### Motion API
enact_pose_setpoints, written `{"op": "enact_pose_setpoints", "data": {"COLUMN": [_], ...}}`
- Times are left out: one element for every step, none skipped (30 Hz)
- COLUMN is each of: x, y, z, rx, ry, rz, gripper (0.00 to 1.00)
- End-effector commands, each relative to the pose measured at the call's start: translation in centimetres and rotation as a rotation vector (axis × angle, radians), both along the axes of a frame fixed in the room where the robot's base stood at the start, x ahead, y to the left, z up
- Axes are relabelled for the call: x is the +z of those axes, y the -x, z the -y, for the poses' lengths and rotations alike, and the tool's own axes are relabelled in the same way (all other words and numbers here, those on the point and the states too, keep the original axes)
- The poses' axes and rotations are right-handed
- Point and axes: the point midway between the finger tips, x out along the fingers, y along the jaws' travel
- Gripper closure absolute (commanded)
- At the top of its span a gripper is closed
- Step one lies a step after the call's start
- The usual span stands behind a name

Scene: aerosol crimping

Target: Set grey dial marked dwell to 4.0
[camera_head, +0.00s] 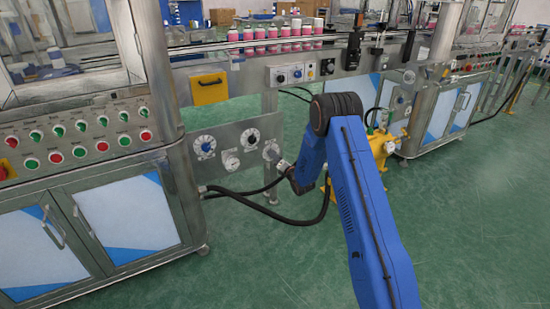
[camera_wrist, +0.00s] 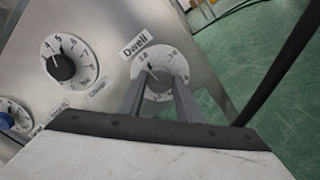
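The dwell dial (camera_wrist: 157,62), a white numbered disc with a grey knob (camera_wrist: 158,82), is at the upper middle of the wrist view under a "Dwell" label (camera_wrist: 136,45). A pointer mark on the knob tilts up and left; the exact reading is too small to tell. My gripper (camera_wrist: 160,88) has one grey finger on each side of the knob. I cannot tell whether the fingers touch it. In the head view my gripper (camera_head: 277,158) is at the right end of the steel dial panel and partly covers the dwell dial (camera_head: 270,149).
A black-knobbed dial (camera_wrist: 64,66) is left of the dwell dial, and a blue-knobbed dial (camera_wrist: 8,118) is farther left. A black hose (camera_head: 262,203) hangs below the panel. A yellow device (camera_head: 383,150) stands right of my arm. The green floor in front is clear.

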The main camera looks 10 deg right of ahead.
Motion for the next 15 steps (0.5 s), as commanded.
{"op": "enact_pose_setpoints", "data": {"x": [-0.01,-0.01,-0.01,-0.01,-0.01,-0.01,-0.01,-0.01,-0.02,-0.02,-0.02,-0.02,-0.03,-0.02,-0.03], "y": [0.0,0.0,0.0,0.0,0.0,0.01,0.01,0.01,0.01,0.01,0.01,0.0,0.01,0.0,0.01], "z": [0.02,0.02,0.02,0.03,0.03,0.03,0.03,0.03,0.04,0.04,0.04,0.05,0.05,0.05,0.06], "rx": [0.0,0.0,0.0,0.0,0.0,-0.001,-0.001,-0.001,-0.001,-0.001,-0.001,-0.001,-0.001,-0.001,-0.001], "ry": [0.0,-0.001,-0.002,-0.004,-0.007,-0.011,-0.017,-0.025,-0.037,-0.046,-0.059,-0.078,-0.095,-0.112,-0.139], "rz": [0.0,0.0,-0.001,-0.001,-0.002,-0.004,-0.006,-0.009,-0.013,-0.016,-0.02,-0.026,-0.032,-0.037,-0.046], "gripper": [0.91,0.9,0.9,0.9,0.9,0.9,0.9,0.9,0.9,0.9,0.9,0.9,0.9,0.9,0.9]}}
